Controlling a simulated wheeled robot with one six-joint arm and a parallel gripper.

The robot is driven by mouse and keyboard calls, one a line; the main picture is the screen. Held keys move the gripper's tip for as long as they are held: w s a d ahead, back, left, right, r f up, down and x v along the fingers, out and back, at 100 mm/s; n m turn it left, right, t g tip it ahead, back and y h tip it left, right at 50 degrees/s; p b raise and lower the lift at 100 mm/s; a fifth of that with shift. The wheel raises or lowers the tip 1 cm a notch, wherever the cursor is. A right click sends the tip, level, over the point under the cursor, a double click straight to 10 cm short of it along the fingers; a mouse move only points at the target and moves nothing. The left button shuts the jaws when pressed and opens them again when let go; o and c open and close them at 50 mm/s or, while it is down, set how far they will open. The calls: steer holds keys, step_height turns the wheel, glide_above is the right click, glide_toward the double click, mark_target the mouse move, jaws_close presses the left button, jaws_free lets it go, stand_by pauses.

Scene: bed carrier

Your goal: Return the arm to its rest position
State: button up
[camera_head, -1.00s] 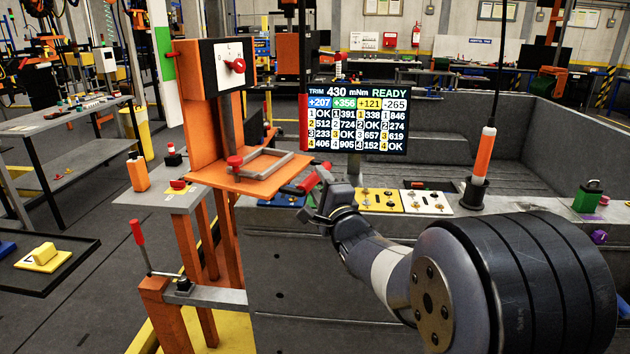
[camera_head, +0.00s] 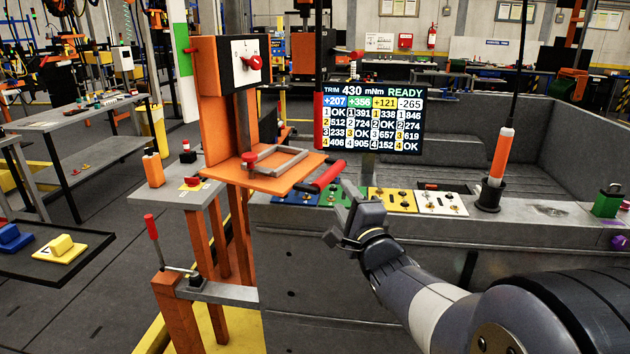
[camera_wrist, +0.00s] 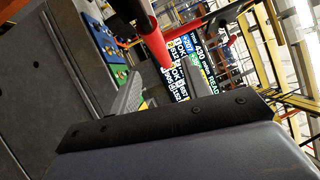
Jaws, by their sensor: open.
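My gripper (camera_head: 338,215) is open and empty, with its dark jaws apart, in front of the bed's side wall in the head view. In the wrist view the red handle (camera_wrist: 152,42) shows beyond and between the jaw tips (camera_wrist: 158,92). My arm reaches in from the lower right of the head view, bent, with its white band and dark joint showing.
The orange fixture (camera_head: 262,178) with its shelf stands left of my gripper. Coloured switch plates (camera_head: 391,199) lie along the bed rim (camera_head: 545,211) behind it. The floor at left is open between benches.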

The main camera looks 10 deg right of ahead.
mark_target(332, 176)
steer(key=w, duration=0.3)
steer(key=w+a+r+p, duration=0.1)
steer(key=w, duration=0.6)
steer(key=shift+a+r, duration=0.2)
steer(key=shift+a, duration=0.05)
steer(key=shift+w+r+p, duration=0.15)
steer(key=shift+r+p, duration=0.1)
steer(key=shift+p, duration=0.1)
steer(key=shift+r, duration=0.2)
steer(key=shift+d+f, duration=0.1)
